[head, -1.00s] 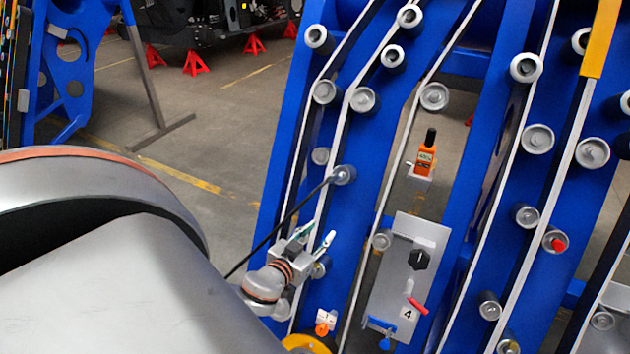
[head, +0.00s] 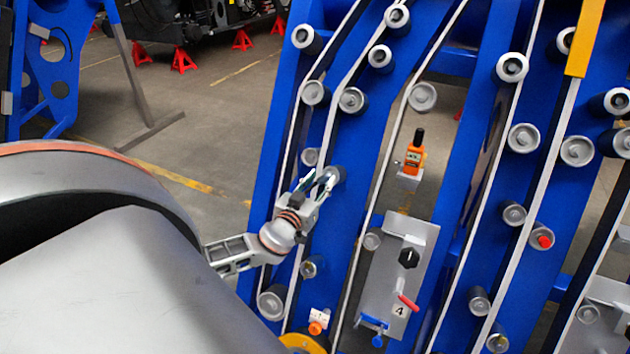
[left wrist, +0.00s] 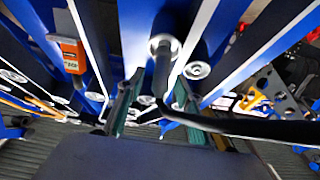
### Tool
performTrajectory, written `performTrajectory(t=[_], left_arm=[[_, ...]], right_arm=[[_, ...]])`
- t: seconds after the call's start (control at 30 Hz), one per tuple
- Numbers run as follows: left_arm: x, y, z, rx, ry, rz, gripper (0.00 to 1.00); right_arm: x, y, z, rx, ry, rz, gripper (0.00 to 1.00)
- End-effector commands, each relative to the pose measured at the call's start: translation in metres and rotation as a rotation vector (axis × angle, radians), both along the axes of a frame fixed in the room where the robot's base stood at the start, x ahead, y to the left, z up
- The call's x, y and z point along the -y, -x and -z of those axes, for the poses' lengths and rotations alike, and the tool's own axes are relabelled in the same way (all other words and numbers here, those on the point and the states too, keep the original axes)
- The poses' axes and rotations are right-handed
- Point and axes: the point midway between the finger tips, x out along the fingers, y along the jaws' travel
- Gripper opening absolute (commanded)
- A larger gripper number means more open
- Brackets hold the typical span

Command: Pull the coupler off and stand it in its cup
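The coupler is the round grey end fitting (head: 337,174) on the blue frame, with a black hose on it. In the left wrist view the coupler (left wrist: 163,46) is straight ahead, and its black hose (left wrist: 163,75) bends off to the right. My left gripper (head: 322,181) is open at the coupler in the head view. In the left wrist view its fingers (left wrist: 155,96) stand apart on either side of the hose, with gaps showing. Whether a finger touches it I cannot tell. In the head view the arm and gripper hide most of the hose. I cannot pick out the cup. My right gripper is not in view.
Rollers and white-edged belts line the blue frame. A grey panel (head: 380,290) with a black knob (head: 409,258) and red and blue handles is lower right of the gripper. An orange bottle-shaped item (head: 414,158) stands on a small shelf. Open floor lies left.

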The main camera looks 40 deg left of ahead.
Motion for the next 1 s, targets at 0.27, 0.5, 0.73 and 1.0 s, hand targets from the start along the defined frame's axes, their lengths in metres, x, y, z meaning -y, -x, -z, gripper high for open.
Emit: performTrajectory(t=[0.27,0.5,0.73,1.0], left_arm=[[-0.001,-0.004,0.001,-0.001,0.0,0.0,0.35],[-0.001,-0.004,0.0,-0.001,0.0,0.0,0.0],[-0.001,-0.003,-0.001,0.0,0.0,0.0,0.0],[0.002,0.006,-0.006,0.0,0.0,0.0,0.0]], right_arm=[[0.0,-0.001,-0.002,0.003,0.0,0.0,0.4],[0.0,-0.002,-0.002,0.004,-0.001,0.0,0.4],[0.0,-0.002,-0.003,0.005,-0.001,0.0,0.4],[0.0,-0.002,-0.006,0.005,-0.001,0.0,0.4]])
